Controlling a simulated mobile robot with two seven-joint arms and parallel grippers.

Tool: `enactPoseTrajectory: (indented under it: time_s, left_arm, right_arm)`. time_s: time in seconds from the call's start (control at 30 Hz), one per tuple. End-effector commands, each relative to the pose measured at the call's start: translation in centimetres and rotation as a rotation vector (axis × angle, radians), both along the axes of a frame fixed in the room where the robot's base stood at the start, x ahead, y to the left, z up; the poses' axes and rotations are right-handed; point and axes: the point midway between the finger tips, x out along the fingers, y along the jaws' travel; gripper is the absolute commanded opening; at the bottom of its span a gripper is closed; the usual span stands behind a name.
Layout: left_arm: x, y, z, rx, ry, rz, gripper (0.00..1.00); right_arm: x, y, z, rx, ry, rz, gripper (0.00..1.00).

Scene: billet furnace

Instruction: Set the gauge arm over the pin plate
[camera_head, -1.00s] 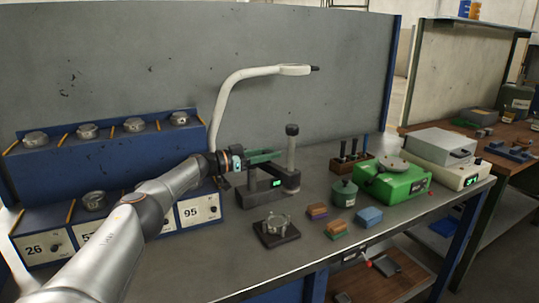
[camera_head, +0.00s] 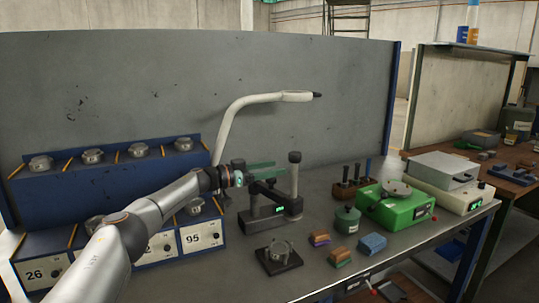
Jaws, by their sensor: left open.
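The gauge stands near the middle of the bench, with a dark base (camera_head: 262,222), a small green display and a tall post (camera_head: 294,180). A dark gauge arm (camera_head: 266,189) runs left from the post, above the base. My left gripper (camera_head: 268,170) is open, its green fingers pointing right, just above the gauge arm and left of the post top. I see no object between its fingers. The pin plate (camera_head: 278,266), a dark square with a round metal piece on it, lies in front of the gauge, apart from it. My right gripper is not in view.
A blue rack (camera_head: 110,175) with several round metal pieces stands at left. A white curved lamp (camera_head: 235,115) rises behind the gauge. Small coloured blocks (camera_head: 340,257), a green canister (camera_head: 347,220) and a green scale (camera_head: 400,207) stand to the right. The bench front near the pin plate is clear.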

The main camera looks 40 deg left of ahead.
Motion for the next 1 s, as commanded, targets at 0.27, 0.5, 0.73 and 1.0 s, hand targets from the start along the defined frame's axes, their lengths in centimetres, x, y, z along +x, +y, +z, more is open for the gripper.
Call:
enactPoseTrajectory:
  time_s: [0.27, 0.5, 0.73, 1.0]
  left_arm:
    - [-1.5, -1.0, 2.3, 0.002, -0.001, -0.001, 0.71]
    - [-3.1, -2.3, 4.7, 0.003, -0.001, -0.001, 0.71]
    - [-5.0, -3.7, 6.0, 0.002, 0.0, -0.001, 0.71]
    - [-7.7, -5.8, 7.6, 0.002, 0.0, 0.0, 0.71]
  right_arm:
    - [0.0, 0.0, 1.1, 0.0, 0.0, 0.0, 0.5]
    - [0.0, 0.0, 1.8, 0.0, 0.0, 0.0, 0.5]
    - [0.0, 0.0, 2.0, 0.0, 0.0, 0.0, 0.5]
    - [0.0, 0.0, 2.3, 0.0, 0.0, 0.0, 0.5]
